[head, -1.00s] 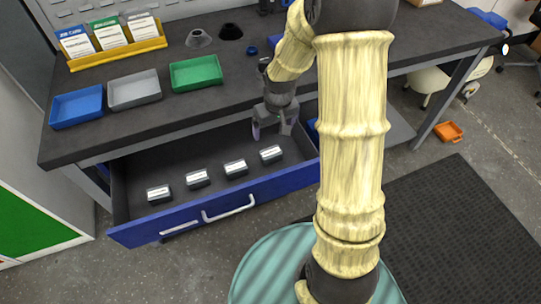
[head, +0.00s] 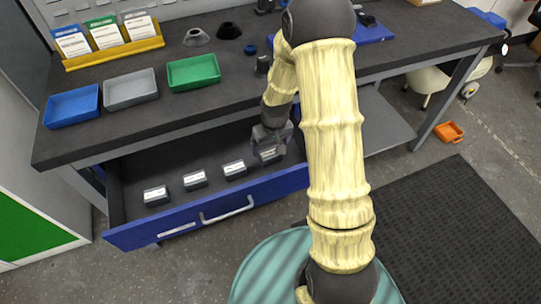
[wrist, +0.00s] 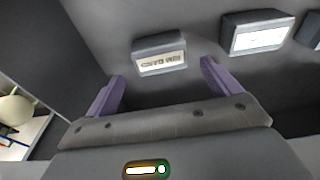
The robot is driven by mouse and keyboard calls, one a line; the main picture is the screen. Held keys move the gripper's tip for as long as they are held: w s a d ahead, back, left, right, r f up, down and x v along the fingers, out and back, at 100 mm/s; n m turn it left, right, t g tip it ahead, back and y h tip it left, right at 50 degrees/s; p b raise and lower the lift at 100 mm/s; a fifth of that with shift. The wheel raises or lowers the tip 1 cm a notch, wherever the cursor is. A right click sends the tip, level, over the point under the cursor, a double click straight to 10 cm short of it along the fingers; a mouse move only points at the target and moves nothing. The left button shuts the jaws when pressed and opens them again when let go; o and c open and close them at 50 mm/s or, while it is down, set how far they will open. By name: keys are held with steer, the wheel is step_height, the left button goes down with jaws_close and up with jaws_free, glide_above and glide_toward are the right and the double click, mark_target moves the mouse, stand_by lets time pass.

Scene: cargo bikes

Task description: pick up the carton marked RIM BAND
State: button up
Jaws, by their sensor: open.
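The carton marked RIM BAND (wrist: 158,62) is a small dark grey box with a white label, its print upside down in the wrist view. In the head view it is the rightmost carton (head: 269,154) in the drawer's row, partly hidden by my gripper. My gripper (head: 271,147) is over it inside the open drawer (head: 226,206). In the wrist view my gripper's (wrist: 162,76) two purple fingers are spread and empty. The carton shows just beyond the fingertips, between their lines. No contact shows.
Similar cartons stand left in the drawer; the neighbour (wrist: 257,38) is right of my fingers in the wrist view. The drawer's blue front (head: 250,192) and the dark bench top (head: 160,112) bound the space. Blue (head: 72,106), grey (head: 131,91) and green (head: 194,73) trays stand on the bench.

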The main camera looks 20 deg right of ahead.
mark_target(270, 153)
step_height(270, 153, down, 5)
steer(key=shift+a+b, duration=0.1)
steer(key=shift+b, duration=0.35)
steer(key=c, duration=1.1)
steer(key=shift+r+p, duration=0.95)
steer(key=shift+r, duration=4.1)
